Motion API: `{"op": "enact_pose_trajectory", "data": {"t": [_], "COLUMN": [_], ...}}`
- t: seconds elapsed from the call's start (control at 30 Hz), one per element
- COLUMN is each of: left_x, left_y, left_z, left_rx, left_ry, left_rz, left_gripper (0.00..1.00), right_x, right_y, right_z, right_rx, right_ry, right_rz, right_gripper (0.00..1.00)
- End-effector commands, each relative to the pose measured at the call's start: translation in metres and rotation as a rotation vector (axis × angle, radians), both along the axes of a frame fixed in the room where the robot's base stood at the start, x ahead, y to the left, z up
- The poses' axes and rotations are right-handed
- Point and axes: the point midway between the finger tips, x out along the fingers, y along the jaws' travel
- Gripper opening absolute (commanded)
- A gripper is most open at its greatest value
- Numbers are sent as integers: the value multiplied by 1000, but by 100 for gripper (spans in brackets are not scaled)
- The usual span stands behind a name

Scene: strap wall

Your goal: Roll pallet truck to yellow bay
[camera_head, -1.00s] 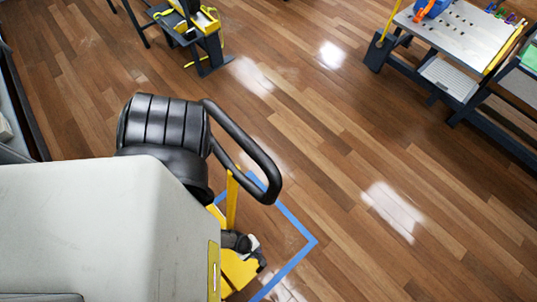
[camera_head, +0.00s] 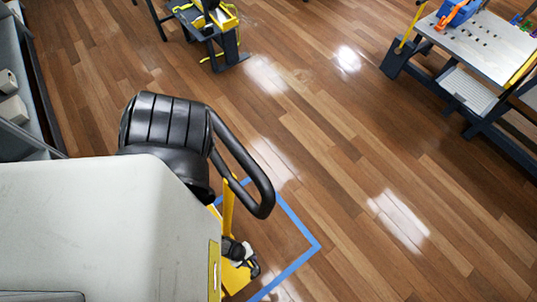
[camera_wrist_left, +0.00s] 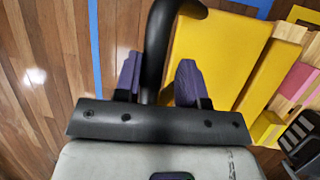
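The pallet truck's black looped handle (camera_head: 262,185) stands on a yellow post (camera_head: 228,205) in the head view. Part of its yellow base (camera_head: 235,278) shows below. My left gripper (camera_wrist_left: 158,70) has its two purple fingers on either side of a black handle bar (camera_wrist_left: 156,55) in the wrist view. A narrow gap shows between the bar and the right-hand finger. In the head view the fingers are hidden behind my pale arm and its black joint. A yellow surface (camera_wrist_left: 215,60) lies beyond the fingers. My right gripper is not in view.
Blue tape (camera_head: 300,228) marks a corner on the wooden floor around the truck; a blue strip (camera_wrist_left: 95,45) shows in the wrist view. A workbench (camera_head: 490,45) stands upper right, a dark stand (camera_head: 222,40) at the top. Floor between them is clear.

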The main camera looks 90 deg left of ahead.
Motion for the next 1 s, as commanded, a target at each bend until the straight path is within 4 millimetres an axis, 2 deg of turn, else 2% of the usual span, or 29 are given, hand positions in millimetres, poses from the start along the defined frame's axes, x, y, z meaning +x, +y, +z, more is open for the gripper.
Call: {"op": "enact_pose_trajectory", "data": {"t": [0.03,0.1,0.33,0.47,1.0], "left_x": [-1,0,2,0,-33], "left_y": [0,0,0,1,21], "left_z": [0,1,2,10,93], "left_rx": [0,-1,-1,0,1], "left_ry": [1,-1,-4,-4,-3], "left_rz": [0,0,1,1,-1], "left_gripper": [41,48,48,48,48], "right_x": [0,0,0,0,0], "right_y": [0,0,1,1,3], "right_z": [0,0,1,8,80], "right_rx": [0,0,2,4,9], "right_ry": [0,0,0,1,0], "right_rz": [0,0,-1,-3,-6], "right_gripper": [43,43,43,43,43]}}
